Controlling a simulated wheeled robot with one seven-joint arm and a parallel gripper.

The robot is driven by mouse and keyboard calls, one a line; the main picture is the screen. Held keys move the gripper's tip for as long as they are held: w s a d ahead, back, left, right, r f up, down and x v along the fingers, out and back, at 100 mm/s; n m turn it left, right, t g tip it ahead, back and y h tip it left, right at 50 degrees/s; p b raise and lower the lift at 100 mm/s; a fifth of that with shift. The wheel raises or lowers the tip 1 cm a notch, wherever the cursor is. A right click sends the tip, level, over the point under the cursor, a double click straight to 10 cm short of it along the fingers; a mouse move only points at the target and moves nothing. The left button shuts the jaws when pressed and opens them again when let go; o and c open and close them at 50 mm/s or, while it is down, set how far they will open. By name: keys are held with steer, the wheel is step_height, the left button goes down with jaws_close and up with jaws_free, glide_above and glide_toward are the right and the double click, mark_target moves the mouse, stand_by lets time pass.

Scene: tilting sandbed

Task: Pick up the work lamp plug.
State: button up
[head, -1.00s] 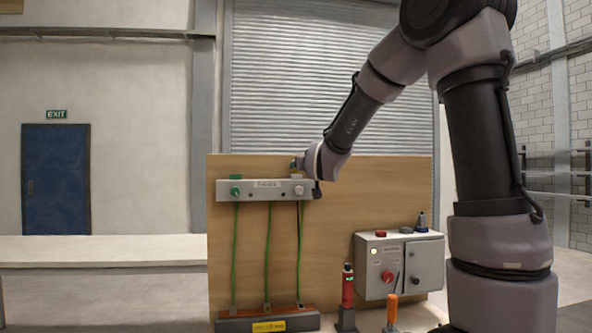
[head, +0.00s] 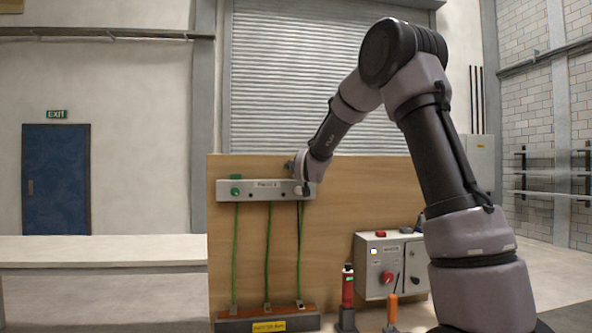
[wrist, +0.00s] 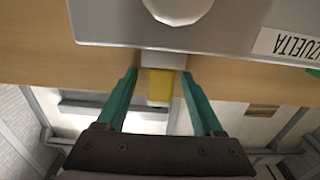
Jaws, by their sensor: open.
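A grey strip (head: 255,196) on the wooden board carries a green round fitting (head: 235,191) at its left and a pale round fitting (head: 298,190) at its right. In the wrist view the strip (wrist: 225,25) fills the top, with the pale fitting (wrist: 178,8) at its edge. A yellow block (wrist: 160,86) on a grey mount projects from the strip's edge. My gripper (wrist: 158,73) is open, its teal fingers on either side of this block with gaps visible. I cannot tell whether the block is the work lamp plug. In the head view my wrist (head: 308,168) covers this spot.
A grey control box (head: 378,280), a red tool (head: 347,290) and an orange-handled tool (head: 392,308) stand to the right. The wooden board (head: 340,205) is close behind.

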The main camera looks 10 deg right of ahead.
jaws_close()
step_height(320, 180, up, 12)
steer(key=shift+f, duration=0.15)
stand_by(0.8)
